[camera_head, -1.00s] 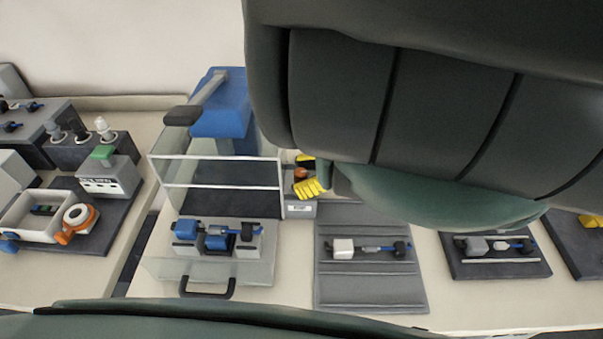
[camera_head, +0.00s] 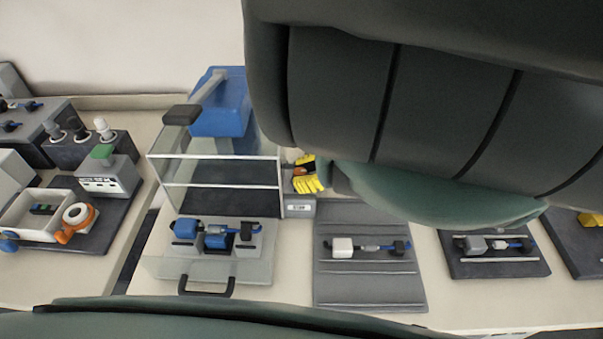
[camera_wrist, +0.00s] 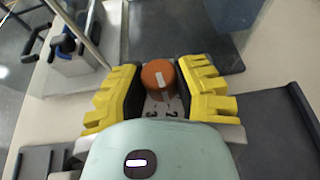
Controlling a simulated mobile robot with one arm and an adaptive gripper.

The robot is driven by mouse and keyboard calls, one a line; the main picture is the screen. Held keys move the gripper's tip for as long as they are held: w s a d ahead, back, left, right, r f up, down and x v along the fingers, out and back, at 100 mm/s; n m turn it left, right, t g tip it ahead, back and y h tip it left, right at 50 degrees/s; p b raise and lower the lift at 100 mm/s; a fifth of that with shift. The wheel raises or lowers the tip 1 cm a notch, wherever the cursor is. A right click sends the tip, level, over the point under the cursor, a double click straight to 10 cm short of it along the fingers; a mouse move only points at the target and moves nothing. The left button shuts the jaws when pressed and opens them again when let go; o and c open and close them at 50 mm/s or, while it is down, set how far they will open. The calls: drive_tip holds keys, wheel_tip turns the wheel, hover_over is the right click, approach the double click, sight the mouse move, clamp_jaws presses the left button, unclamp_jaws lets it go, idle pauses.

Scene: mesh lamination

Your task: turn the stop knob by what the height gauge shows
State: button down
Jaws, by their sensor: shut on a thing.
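The orange stop knob (camera_wrist: 158,75), with a white mark on its top, stands between my gripper's yellow fingers in the wrist view. My gripper (camera_wrist: 159,88) is shut on it. Printed digits show at the foot of the knob, on its grey base. In the head view the knob (camera_head: 304,171) is partly covered by my gripper (camera_head: 309,174). The grey base (camera_head: 299,208) bears a small white label too small to read. I cannot tell for sure which thing is the height gauge, and no gauge reading is legible.
Left of the knob stands a clear-walled guard (camera_head: 215,186) beside a blue machine (camera_head: 222,104). In front lie a fixture with blue parts (camera_head: 216,238) and a grey grooved mat (camera_head: 369,288). A grey box with a green top (camera_head: 106,178) is at left. My arm hides the upper right.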

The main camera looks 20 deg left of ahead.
drive_tip(key=shift+r+m+t+p, duration=0.1)
drive_tip(key=shift+m+t+p, duration=0.2)
drive_tip(key=shift+m, duration=0.1)
drive_tip(key=m+t+p, duration=0.3)
drive_tip(key=shift+s+t, duration=0.15)
drive_tip(key=shift+t, duration=0.25)
drive_tip(key=shift+m+t+p, duration=0.8)
drive_tip(key=shift+t+p, duration=0.1)
drive_tip(key=shift+m+t+p, duration=0.3)
drive_tip(key=shift+t+p, duration=0.05)
drive_tip(key=shift+t, duration=0.05)
drive_tip(key=c, duration=0.7)
unclamp_jaws()
drive_tip(key=shift+o, duration=0.2)
drive_tip(key=shift+a+f, duration=0.1)
drive_tip(key=shift+f, duration=0.1)
